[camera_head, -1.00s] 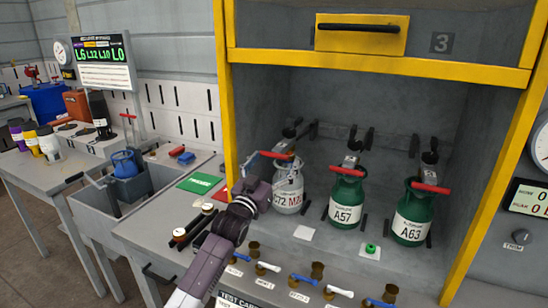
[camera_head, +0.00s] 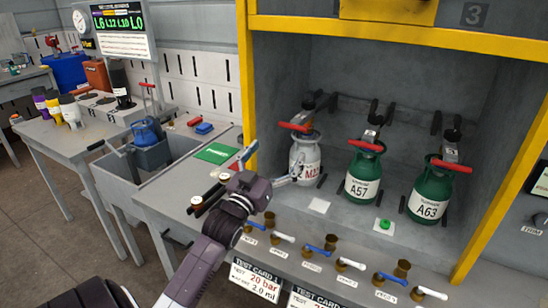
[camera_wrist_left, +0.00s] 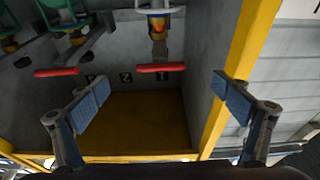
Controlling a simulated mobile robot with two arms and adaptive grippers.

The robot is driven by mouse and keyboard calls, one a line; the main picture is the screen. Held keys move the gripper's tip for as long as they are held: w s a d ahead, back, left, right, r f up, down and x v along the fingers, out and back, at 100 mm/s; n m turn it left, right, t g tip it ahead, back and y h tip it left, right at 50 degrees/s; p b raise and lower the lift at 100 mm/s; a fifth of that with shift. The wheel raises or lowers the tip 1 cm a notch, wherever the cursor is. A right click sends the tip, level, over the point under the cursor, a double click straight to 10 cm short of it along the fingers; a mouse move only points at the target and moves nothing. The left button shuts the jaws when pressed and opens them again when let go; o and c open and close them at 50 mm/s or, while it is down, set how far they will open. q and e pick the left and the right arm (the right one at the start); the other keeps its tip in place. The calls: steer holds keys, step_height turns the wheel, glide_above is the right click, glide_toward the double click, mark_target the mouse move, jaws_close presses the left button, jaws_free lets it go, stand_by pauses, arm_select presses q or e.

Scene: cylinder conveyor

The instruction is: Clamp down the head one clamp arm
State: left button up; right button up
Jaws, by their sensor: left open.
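The head one clamp arm, with its red handle (camera_head: 294,127), reaches forward over the white cylinder (camera_head: 305,153) at the left of the bay. In the left wrist view its red handle (camera_wrist_left: 160,68) is near the top middle. I cannot tell whether it presses on the cylinder. My left gripper (camera_head: 272,165) is open and empty, in front and to the left of the white cylinder. The handle lies beyond the gap between its fingers (camera_wrist_left: 162,98) in the wrist view, apart from both. My right gripper is not in view.
Two green cylinders, A57 (camera_head: 363,175) and A63 (camera_head: 428,195), stand to the right under similar red handles. The yellow post (camera_head: 247,80) is close to the left gripper. Several small valves, such as a blue-levered one (camera_head: 317,249), line the front edge.

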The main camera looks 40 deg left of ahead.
arm_select(q)
steer(key=shift+v, duration=1.1)
